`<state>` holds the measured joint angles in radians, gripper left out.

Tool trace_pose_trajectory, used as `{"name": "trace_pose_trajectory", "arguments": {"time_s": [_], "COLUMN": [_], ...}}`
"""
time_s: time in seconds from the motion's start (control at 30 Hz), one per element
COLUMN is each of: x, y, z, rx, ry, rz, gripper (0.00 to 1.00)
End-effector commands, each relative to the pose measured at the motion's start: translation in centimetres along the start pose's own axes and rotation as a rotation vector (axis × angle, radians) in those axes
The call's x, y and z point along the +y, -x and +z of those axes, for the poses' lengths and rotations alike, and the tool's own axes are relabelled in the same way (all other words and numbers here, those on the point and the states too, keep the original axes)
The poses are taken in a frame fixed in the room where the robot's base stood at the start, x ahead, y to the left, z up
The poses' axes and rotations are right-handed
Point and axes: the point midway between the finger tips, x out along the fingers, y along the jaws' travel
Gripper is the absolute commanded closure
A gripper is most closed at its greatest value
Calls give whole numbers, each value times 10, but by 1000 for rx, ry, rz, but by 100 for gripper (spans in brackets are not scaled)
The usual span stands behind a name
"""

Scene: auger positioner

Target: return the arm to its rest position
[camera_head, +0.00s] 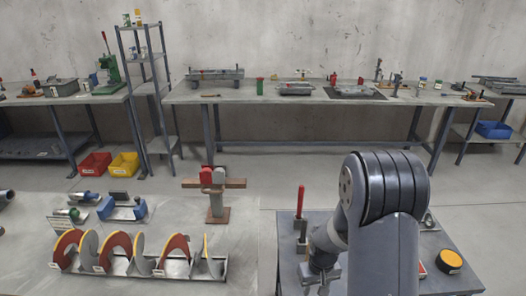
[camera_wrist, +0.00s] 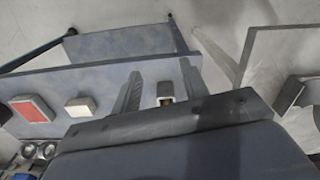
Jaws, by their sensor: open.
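My arm rises at the right of the head view and bends over the small grey table (camera_head: 442,270). My gripper (camera_wrist: 160,70) shows in the wrist view with its two dark fingers apart. In the head view its end is low beside the arm and partly hidden by it. A small pale and dark object (camera_wrist: 165,92) appears between the fingers in the wrist view. I cannot tell whether it is near them or below on the table. The fingers do not visibly close on anything.
A red-handled tool (camera_head: 300,202) stands upright close left of my arm. A yellow-topped round item (camera_head: 449,260) lies on its right. The left table holds an auger (camera_head: 135,252) in a tray and a red-and-grey post (camera_head: 216,196).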

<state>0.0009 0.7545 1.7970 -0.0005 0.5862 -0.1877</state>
Motion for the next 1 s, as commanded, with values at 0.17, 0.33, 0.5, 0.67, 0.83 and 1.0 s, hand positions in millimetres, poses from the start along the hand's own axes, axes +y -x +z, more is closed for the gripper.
{"name": "trace_pose_trajectory", "arguments": {"time_s": [0.17,0.33,0.5,0.67,0.83,1.0], "x": [0,0,0,0,0,0], "y": [-23,-37,-43,-44,-44,-48], "z": [1,1,2,1,2,6], "rx": [-4,-3,-2,-1,-2,-7], "ry": [-38,-63,-74,-75,-75,-81], "rz": [-1,-1,0,0,0,-1], "gripper": [58,58,58,58,58,58]}}
